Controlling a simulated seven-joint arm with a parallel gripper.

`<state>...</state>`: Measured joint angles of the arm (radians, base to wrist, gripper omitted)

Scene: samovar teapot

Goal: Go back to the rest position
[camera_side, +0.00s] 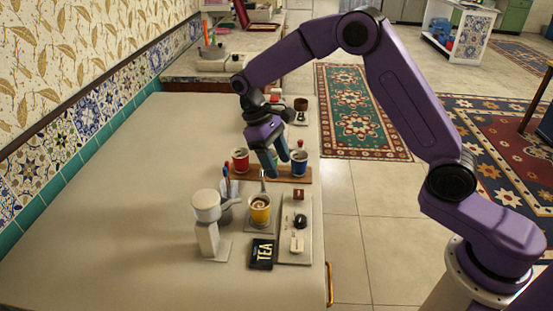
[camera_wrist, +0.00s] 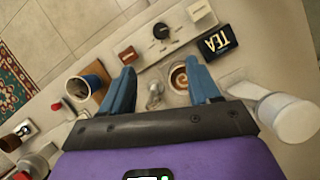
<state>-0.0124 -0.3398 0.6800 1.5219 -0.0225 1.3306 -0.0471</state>
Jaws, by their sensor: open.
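My gripper (camera_side: 273,165) hangs over the counter in the side view, fingers pointing down. It stands between a red cup (camera_side: 240,160) on the left and a blue cup (camera_side: 299,163) on the right. In the wrist view my gripper (camera_wrist: 160,85) has its two blue fingers spread wide, with nothing held between them. A yellow cup (camera_side: 259,211) with dark liquid stands nearer the side camera. In the wrist view the yellow cup (camera_wrist: 178,78) shows beside the right finger, partly hidden by it.
A wooden board (camera_side: 295,174) lies under the blue cup. A white samovar-like device (camera_side: 207,225), a black TEA box (camera_side: 262,254) and a control panel (camera_side: 296,250) with a black knob stand at the front. The counter (camera_side: 110,200) is clear on the left.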

